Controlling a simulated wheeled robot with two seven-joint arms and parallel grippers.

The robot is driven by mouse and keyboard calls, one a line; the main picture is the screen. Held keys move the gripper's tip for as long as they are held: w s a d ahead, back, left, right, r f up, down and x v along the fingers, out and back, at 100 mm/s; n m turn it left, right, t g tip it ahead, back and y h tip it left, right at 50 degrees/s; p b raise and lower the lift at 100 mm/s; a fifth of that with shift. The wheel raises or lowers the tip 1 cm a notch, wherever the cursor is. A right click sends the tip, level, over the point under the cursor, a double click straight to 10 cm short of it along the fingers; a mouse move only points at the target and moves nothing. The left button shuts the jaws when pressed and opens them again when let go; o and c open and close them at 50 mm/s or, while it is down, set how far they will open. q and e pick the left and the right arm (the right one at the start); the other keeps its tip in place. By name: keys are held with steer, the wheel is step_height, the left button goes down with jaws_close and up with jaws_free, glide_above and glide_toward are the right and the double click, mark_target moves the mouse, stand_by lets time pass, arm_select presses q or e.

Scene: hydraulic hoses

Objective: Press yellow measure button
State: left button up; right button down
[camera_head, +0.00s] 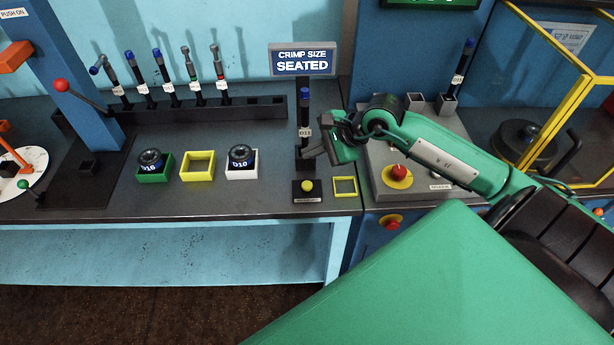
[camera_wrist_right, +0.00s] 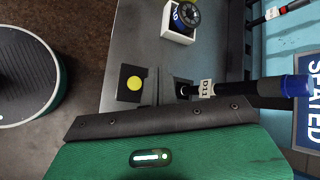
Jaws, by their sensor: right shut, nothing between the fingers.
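The yellow measure button (camera_head: 307,186) sits on a small dark box at the front edge of the bench. It also shows in the right wrist view (camera_wrist_right: 134,83) as a yellow disc on a dark plate. A black hose with a blue end (camera_head: 305,105), tagged D11, stands upright in a stand behind the button; it also shows in the wrist view (camera_wrist_right: 260,88). My right gripper (camera_head: 316,143) is shut and empty, above and slightly right of the button, close beside the hose. It appears apart from the button. My left gripper is not in view.
A sign reading CRIMP SIZE SEATED (camera_head: 303,60) stands behind the hose. An empty yellow square frame (camera_head: 345,187) lies right of the button. Green (camera_head: 154,174), yellow (camera_head: 198,166) and white (camera_head: 242,171) holders stand left. A red emergency button (camera_head: 398,173) sits on the right panel.

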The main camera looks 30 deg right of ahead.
steer(key=b, duration=0.3)
glide_above(312, 185)
step_height(312, 185, down, 8)
steer(key=shift+a+r, duration=0.1)
steer(key=shift+r, duration=0.05)
steer(key=shift+f+b, duration=0.6)
steer(key=shift+b, duration=0.15)
stand_by(1.5)
steer(key=shift+f+b, duration=0.35)
steer(key=shift+b, duration=0.3)
